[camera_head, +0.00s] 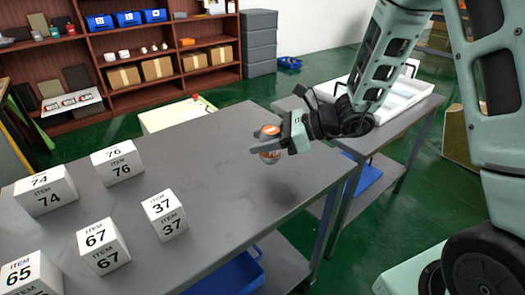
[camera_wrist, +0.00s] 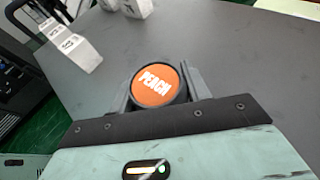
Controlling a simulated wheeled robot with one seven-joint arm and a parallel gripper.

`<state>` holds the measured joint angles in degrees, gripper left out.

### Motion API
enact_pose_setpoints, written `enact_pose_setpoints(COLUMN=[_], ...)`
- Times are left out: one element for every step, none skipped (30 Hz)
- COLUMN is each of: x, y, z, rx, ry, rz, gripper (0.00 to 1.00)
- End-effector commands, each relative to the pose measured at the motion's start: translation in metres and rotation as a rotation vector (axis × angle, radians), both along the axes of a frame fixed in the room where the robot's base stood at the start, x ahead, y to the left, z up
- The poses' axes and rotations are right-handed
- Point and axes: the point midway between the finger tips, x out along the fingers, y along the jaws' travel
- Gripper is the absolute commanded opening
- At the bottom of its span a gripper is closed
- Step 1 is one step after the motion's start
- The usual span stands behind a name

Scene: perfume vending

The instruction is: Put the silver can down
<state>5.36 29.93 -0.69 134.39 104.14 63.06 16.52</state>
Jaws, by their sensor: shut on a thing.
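The can (camera_head: 270,146) is held in my gripper (camera_head: 270,146) above the right part of the grey table (camera_head: 215,185) in the head view. Its top and label show orange, and its side is mostly hidden by the fingers. In the wrist view the can (camera_wrist: 157,86) shows its round orange lid with the word PEACH, between the two fingers of my gripper (camera_wrist: 158,88). A dark shadow lies on the table below it, so the can appears to be off the surface.
White boxes marked 37 (camera_head: 164,215), 67 (camera_head: 102,245), 76 (camera_head: 118,161), 74 (camera_head: 45,188) and 65 (camera_head: 18,277) stand on the table's left part. A white tray (camera_head: 400,95) sits on another table at the right. The grey surface around the gripper is clear.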

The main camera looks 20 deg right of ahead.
Motion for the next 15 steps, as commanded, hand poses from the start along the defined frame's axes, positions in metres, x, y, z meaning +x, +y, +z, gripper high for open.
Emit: enact_pose_setpoints(x=[-0.001,0.000,0.000,0.000,0.000,0.000,0.000,0.000,0.000,0.000,0.000,0.000,0.000,0.000,0.000], y=[0.000,0.000,0.000,0.000,0.000,0.000,0.000,0.000,0.000,0.000,0.000,0.000,0.000,0.000,0.000], z=[-0.008,-0.013,-0.019,-0.024,-0.027,-0.030,-0.031,-0.031,-0.031,-0.030,-0.030,-0.030,-0.030,-0.030,-0.032], rx=[0.001,0.001,0.002,0.001,0.001,0.001,0.000,-0.001,0.000,0.000,0.000,0.000,0.000,0.000,0.000], ry=[0.004,0.004,0.005,0.004,0.004,0.004,0.002,0.001,-0.001,-0.001,-0.001,-0.001,-0.001,-0.001,0.000], rz=[0.001,0.000,0.000,0.000,0.001,0.001,0.001,0.001,0.000,0.000,0.000,0.000,0.000,0.000,0.000], gripper=[0.20,0.20,0.20,0.20,0.20,0.20,0.20,0.20,0.20,0.20,0.20,0.20,0.20,0.20,0.20])
